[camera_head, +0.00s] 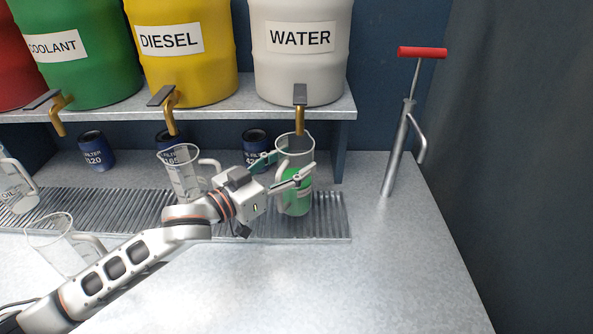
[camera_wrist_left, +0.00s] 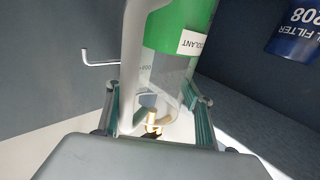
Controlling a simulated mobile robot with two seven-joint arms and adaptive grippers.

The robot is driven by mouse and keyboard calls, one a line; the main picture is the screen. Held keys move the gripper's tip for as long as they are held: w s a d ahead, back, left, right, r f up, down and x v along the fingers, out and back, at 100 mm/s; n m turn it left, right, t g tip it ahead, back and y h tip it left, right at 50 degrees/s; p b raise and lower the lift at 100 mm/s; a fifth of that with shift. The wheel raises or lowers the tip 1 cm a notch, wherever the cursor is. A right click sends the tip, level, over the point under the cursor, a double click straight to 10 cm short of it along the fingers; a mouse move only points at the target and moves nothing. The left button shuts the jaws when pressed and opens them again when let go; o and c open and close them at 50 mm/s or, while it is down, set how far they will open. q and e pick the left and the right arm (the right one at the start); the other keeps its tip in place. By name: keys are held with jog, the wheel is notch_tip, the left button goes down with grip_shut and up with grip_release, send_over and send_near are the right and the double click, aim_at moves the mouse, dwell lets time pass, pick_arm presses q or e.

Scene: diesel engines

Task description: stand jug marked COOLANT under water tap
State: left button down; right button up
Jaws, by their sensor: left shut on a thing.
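The jug marked COOLANT (camera_head: 296,202) is clear, holds green liquid and is upright below the brass water tap (camera_head: 300,118) of the white WATER drum (camera_head: 300,62). Its label partly shows in the wrist view, where the jug (camera_wrist_left: 178,70) appears inverted. My left gripper (camera_head: 288,172) is shut on this jug, with a finger on either side; the fingers also show in the wrist view (camera_wrist_left: 157,112). The jug's base is over the right end of the ribbed drip grate (camera_head: 335,215). I cannot tell whether it touches the grate.
Another clear jug (camera_head: 178,178) is under the DIESEL tap, with more jugs at left. Blue filter cans (camera_head: 97,150) stand behind the grate. A red-handled pump (camera_head: 400,145) stands at right. The bench's front right is clear.

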pick_arm(q)
jog(key=shift+x, duration=0.8)
notch_tip(320, 180, down, 3)
jog(key=shift+f, duration=0.15)
jog(key=c, duration=0.9)
grip_release()
jog(key=shift+f, duration=0.25)
jog(key=shift+r, duration=0.1)
jog(key=v, duration=1.2)
jog(key=shift+b, duration=0.4)
jog(key=shift+r, duration=0.1)
